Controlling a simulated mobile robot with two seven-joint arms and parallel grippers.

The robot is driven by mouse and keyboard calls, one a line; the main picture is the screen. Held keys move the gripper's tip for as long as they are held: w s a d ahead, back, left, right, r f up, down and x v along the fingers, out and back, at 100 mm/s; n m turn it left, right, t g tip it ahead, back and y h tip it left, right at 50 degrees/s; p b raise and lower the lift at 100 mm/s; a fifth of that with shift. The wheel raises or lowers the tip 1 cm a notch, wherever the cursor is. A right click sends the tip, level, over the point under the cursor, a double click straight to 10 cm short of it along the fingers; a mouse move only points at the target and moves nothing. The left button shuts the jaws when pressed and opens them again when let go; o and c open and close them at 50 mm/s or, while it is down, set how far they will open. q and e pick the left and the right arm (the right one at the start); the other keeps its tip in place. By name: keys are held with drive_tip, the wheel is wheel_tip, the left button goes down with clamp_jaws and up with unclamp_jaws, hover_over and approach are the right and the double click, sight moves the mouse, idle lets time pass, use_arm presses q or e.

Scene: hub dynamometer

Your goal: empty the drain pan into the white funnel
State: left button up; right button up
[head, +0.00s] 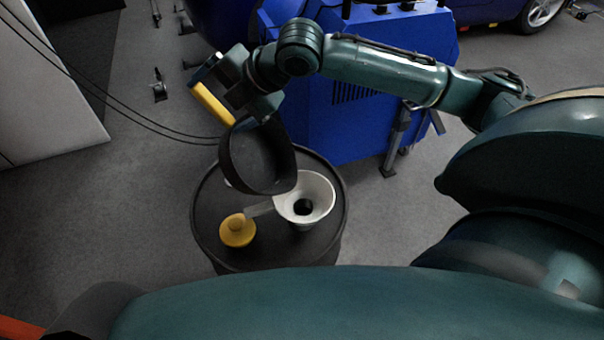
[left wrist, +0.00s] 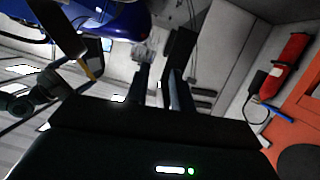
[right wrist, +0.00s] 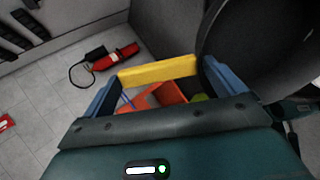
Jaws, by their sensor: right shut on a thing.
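The dark drain pan (head: 252,165) is steeply tilted above the drum, its lower edge over the white funnel's left side. The pan's dark wall (right wrist: 275,45) also shows in the right wrist view. My right gripper (head: 212,92) is shut on the pan's yellow handle (right wrist: 158,72), which spans between its blue fingers. The white funnel (head: 322,188) stands on the drum top, its dark hole visible. I cannot see any liquid in the pan or falling from it. My left gripper (left wrist: 163,75) is outside the head view; its fingers stand apart with nothing between them.
The black drum (head: 285,250) bears a yellow cap (head: 237,231) left of the funnel, beside a grey flat piece (head: 259,208). A blue machine (head: 350,125) stands behind. Dark cables cross the floor on the left; grey floor is clear left of the drum.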

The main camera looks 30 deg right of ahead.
drive_tip(key=shift+w+a+r+p, duration=0.25)
drive_tip(key=shift+r+p, duration=0.05)
drive_tip(key=shift+p, duration=0.3)
drive_tip(key=w+a+f+g+p, duration=0.1)
drive_tip(key=p, duration=0.1)
drive_tip(key=w+a+f+g+h+p, duration=0.1)
drive_tip(key=f+p, duration=0.1)
drive_tip(key=shift+w+a, duration=0.1)
drive_tip(key=shift+a, duration=0.1)
use_arm(q)
drive_tip(key=w+d+f+m+t+h+b, duration=0.2)
drive_tip(key=f+b, duration=0.4)
drive_tip(key=b, duration=1.1)
drive_tip(key=shift+w+d+f+m, duration=0.3)
drive_tip(key=shift+d+m, duration=0.25)
drive_tip(key=shift+m, duration=0.35)
use_arm(e)
drive_tip(key=w+a+f+n+g+h, duration=0.1)
drive_tip(key=w+a+f+g+h, duration=0.4)
drive_tip(key=a+f, duration=0.6)
drive_tip(key=shift+w+a+f+g, duration=0.15)
drive_tip(key=shift+w+f+g, duration=0.15)
drive_tip(key=shift+w+f, duration=0.85)
drive_tip(key=shift+r, duration=0.1)
